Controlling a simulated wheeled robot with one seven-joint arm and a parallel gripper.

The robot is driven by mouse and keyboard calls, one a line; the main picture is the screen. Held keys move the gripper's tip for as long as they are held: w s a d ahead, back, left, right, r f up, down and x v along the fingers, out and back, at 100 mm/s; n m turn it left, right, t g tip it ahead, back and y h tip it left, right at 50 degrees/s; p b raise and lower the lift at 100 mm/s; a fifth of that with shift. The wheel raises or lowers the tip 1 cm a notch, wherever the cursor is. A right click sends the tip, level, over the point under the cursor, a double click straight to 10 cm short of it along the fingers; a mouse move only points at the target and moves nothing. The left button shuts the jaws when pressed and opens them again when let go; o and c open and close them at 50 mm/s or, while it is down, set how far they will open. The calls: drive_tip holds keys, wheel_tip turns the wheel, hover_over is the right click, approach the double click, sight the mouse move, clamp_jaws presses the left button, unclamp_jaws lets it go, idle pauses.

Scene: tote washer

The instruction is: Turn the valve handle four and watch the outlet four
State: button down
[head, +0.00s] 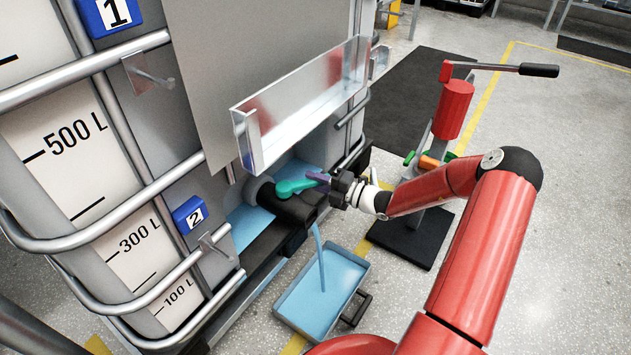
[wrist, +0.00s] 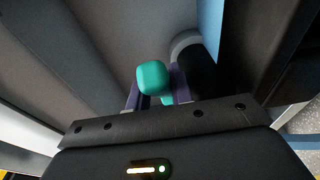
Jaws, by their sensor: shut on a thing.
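A teal valve handle (head: 297,186) sits on top of a black outlet (head: 293,209) low on the tank. No number four shows on either. A light-blue stream (head: 319,258) falls from the outlet's mouth into a shallow tray (head: 299,326) on the floor. My gripper (head: 320,179) reaches in from the right and is shut on the free end of the handle. In the wrist view the rounded teal handle end (wrist: 153,78) stands between my two purple fingers (wrist: 154,92). Part of the outlet shows dark behind it.
Metal cage bars surround the tank, with blue tags 1 (head: 114,14) and 2 (head: 194,214). A red post with a lever (head: 453,108) stands on a black plate to the right. Open floor lies beyond.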

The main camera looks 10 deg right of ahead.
drive_tip(key=shift+s+r+m+t+h+p, duration=0.15)
drive_tip(key=shift+s+m+t+h+p, duration=0.35)
drive_tip(key=shift+p, duration=0.3)
drive_tip(key=shift+s+f+t, duration=0.1)
drive_tip(key=shift+f+t, duration=0.1)
drive_tip(key=shift+t, duration=0.2)
drive_tip(key=c, duration=1.2)
unclamp_jaws()
drive_tip(key=shift+c, duration=0.2)
drive_tip(key=v, duration=0.8)
drive_tip(key=shift+a+r, duration=0.1)
drive_tip(key=shift+r, duration=0.1)
